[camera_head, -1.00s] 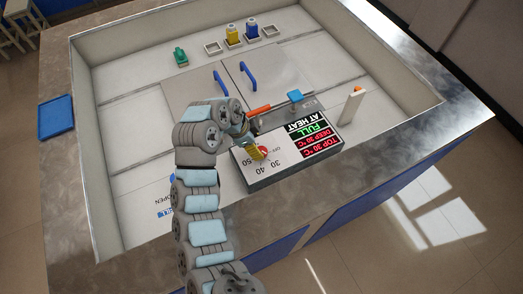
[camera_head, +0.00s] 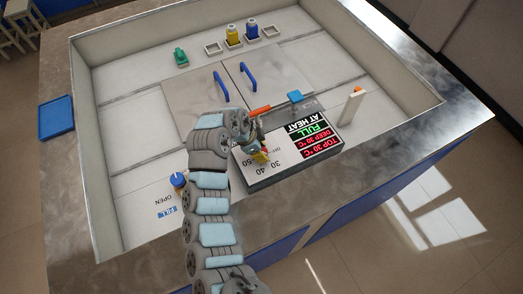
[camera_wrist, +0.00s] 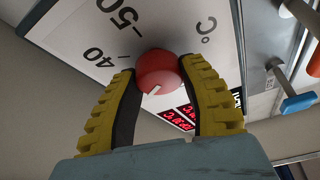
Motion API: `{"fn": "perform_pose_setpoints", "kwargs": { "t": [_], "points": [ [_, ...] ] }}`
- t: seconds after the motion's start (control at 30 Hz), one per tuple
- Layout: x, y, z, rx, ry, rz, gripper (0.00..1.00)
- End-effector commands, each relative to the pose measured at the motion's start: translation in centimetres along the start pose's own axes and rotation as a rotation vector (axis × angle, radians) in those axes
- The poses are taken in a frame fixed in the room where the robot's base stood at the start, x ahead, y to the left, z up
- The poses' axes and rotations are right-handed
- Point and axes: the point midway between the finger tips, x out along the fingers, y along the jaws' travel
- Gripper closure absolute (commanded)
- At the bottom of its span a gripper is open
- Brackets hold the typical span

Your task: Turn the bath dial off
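The bath dial is a round red knob (camera_wrist: 158,72) with a white mark at its lower edge in the wrist view. It sits on a white panel (camera_head: 262,180) printed with 30, 40, 50 and °C. My gripper (camera_wrist: 157,66) has yellow-and-black fingers, one on each side of the knob, with their tips against its sides. In the head view my gripper (camera_head: 259,153) is at the panel's left part and mostly hides the dial. The lit display (camera_head: 315,138) on the panel reads FULL, AT HEAT, TOP 30 °C and DEEP 30 °C.
A blue knob (camera_head: 178,180) stands left of my arm beside an OPEN label. Blue-handled doors (camera_head: 248,72) lie farther back. A blue tray (camera_head: 56,117) is at far left.

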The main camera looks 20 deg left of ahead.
Motion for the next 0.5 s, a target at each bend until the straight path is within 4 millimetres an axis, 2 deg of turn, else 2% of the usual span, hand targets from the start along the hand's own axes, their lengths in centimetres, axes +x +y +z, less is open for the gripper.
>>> {"fn": "perform_pose_setpoints", "kwargs": {
  "t": [0.5],
  "points": [
    [-0.03, 0.07, 0.02, -0.059, -0.001, -0.025, 0.93]
  ]
}}
